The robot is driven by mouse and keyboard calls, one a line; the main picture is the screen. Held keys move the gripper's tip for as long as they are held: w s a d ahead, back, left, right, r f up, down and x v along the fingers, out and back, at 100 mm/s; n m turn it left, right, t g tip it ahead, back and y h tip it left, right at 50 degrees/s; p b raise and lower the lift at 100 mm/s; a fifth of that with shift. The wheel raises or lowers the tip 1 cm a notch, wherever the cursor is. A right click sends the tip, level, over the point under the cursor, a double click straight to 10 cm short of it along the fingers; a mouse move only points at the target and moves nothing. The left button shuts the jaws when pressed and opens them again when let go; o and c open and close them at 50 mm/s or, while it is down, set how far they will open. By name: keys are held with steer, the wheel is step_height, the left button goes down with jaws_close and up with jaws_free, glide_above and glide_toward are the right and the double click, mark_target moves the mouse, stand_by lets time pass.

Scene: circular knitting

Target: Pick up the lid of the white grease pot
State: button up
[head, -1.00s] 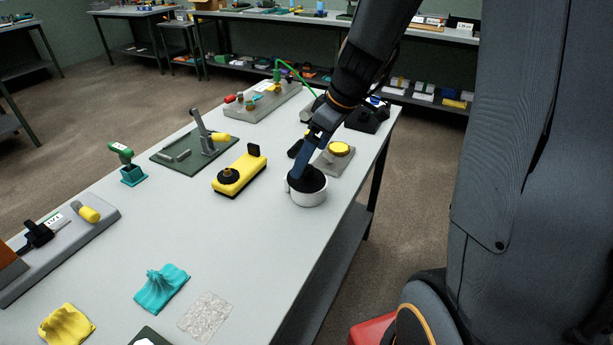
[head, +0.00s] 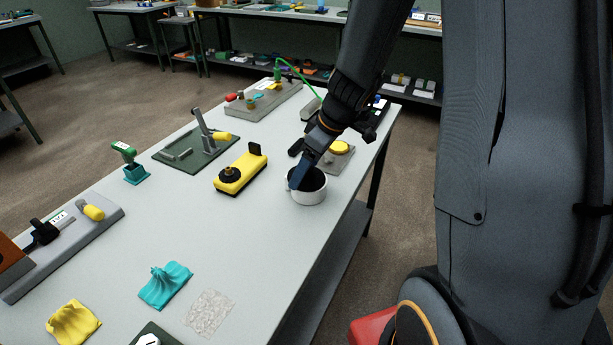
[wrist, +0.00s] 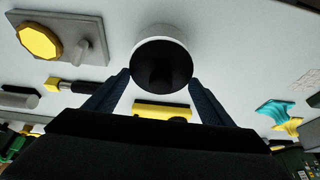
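The white grease pot (head: 308,197) stands upright near the right edge of the workbench. In the wrist view, the white pot (wrist: 163,34) shows its round dark lid (wrist: 150,57) with a darker knob (wrist: 161,76) in the middle. My gripper (wrist: 160,77) is open, with one blue finger on each side of the lid's near part and a clear gap between them. In the head view, my gripper (head: 298,181) is low at the pot's left rim and hides part of the dark top. I cannot tell whether a finger touches the pot.
A grey block with a yellow knob (head: 340,147) sits just behind the pot. A yellow fixture with a black knob (head: 240,173) lies to its left. A green plate with a lever (head: 197,150) is farther left. The bench in front of the pot is clear.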

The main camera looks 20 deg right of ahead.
steer(key=c, duration=0.4)
steer(key=shift+o, duration=0.2)
steer(key=shift+r, duration=0.2)
step_height(320, 180, up, 28)
steer(key=f+b, duration=0.1)
steer(key=b, duration=0.3)
steer(key=shift+g+h, duration=0.4)
steer(key=shift+h, duration=0.2)
steer(key=f+p, duration=0.4)
steer(key=f, duration=2.3)
steer(key=shift+d+f+p, duration=0.1)
steer(key=shift+d+p, duration=0.1)
steer(key=shift+p, duration=0.1)
steer(key=shift+w, duration=0.1)
